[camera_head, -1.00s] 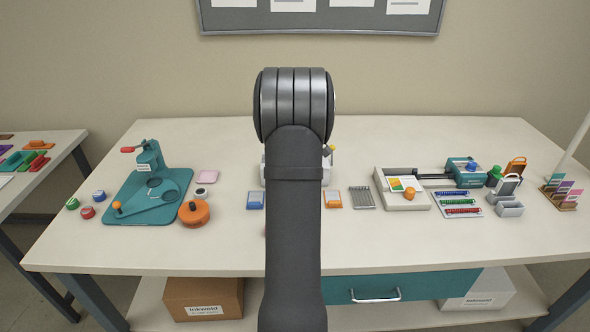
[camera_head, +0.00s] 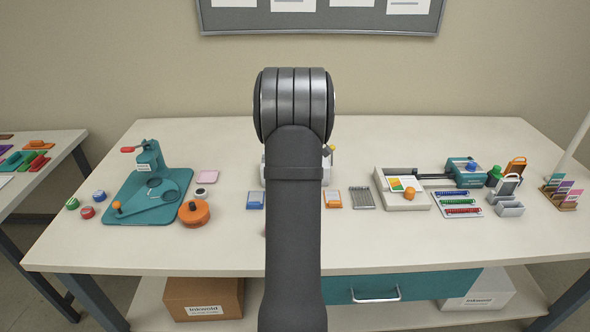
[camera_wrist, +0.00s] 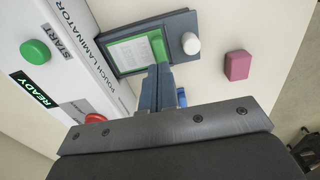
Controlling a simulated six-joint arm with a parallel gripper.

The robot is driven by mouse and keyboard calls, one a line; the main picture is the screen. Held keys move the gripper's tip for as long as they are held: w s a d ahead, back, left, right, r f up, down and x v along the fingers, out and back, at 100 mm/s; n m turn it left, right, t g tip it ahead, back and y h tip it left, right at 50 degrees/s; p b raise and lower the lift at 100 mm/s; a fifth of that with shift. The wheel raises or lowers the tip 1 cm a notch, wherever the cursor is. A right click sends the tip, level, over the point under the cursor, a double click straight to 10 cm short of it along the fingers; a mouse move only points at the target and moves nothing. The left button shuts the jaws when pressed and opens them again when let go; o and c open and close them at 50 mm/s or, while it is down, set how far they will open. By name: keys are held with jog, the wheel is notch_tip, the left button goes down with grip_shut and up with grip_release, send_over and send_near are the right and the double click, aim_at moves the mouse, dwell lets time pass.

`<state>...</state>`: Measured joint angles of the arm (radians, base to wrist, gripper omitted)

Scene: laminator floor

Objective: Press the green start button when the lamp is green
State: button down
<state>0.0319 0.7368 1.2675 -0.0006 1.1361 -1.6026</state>
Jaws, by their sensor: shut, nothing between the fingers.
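The round green start button (camera_wrist: 35,52) sits on the white pouch laminator (camera_wrist: 75,38) at the upper left of the wrist view, beside the word START. A black READY label with green letters (camera_wrist: 35,88) lies below it. I see no separate lamp that I can be sure of. A red button (camera_wrist: 95,118) shows lower down, partly hidden by my gripper. My gripper (camera_wrist: 158,75) is shut and empty, to the right of the green button and apart from it. In the head view my arm hides most of the laminator (camera_head: 327,172).
In the wrist view a dark tray with a green-edged sheet (camera_wrist: 130,52), a white knob (camera_wrist: 191,43) and a pink block (camera_wrist: 237,65) lie beyond my fingers. In the head view a teal press (camera_head: 150,195) stands left and a white trimmer (camera_head: 405,200) right. The table's back is mostly clear.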

jog(key=shift+w+r+m+t, duration=0.25)
jog(key=shift+w+m+t, duration=0.2)
jog(key=shift+m, duration=0.45)
jog(key=w+d+r+m+t, duration=0.3)
jog(key=w+r+m+t, duration=0.1)
jog(key=m, duration=0.8)
jog(key=w+d+r+m+t+y, duration=0.1)
jog(key=w+d+r+m+t, duration=0.2)
jog(key=m, duration=0.9)
jog(key=shift+w+r+t, duration=0.65)
jog(key=shift+w+r, duration=0.9)
jog(key=shift+r, duration=0.6)
jog(key=shift+f, duration=4.45)
jog(key=shift+f, duration=0.4)
